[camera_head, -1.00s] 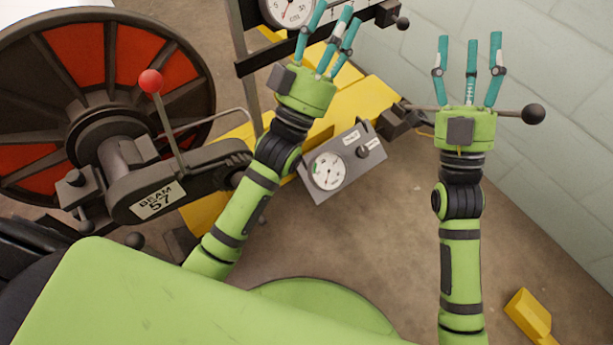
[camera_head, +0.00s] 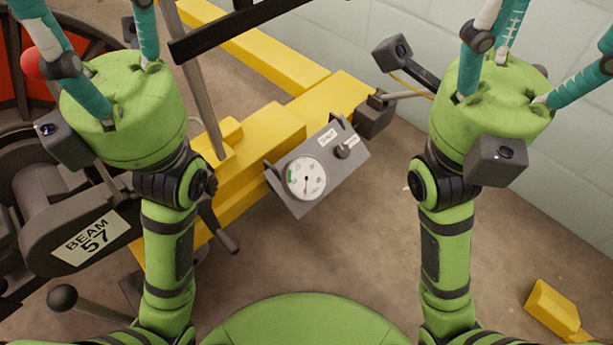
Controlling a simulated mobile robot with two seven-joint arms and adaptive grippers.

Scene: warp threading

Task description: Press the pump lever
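A thin metal rod (camera_head: 405,95) runs right from a black block (camera_head: 375,115) on the yellow frame and passes behind my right gripper (camera_head: 530,40). It looks like the pump lever; its ball end is hidden. A grey panel with a round gauge (camera_head: 306,178) sits to its left on the frame. My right gripper is raised in front of the rod, fingers spread, tips partly cut off at the top; contact cannot be told. My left gripper (camera_head: 95,30) is at the upper left, fingers apart and empty as far as shown, in front of the beam wheel.
A dark housing labelled BEAM 57 (camera_head: 88,238) stands at the left, above a lever with a black ball knob (camera_head: 62,297). The yellow frame (camera_head: 270,140) crosses the middle. A yellow block (camera_head: 552,305) lies on the floor at lower right. Bare floor surrounds it.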

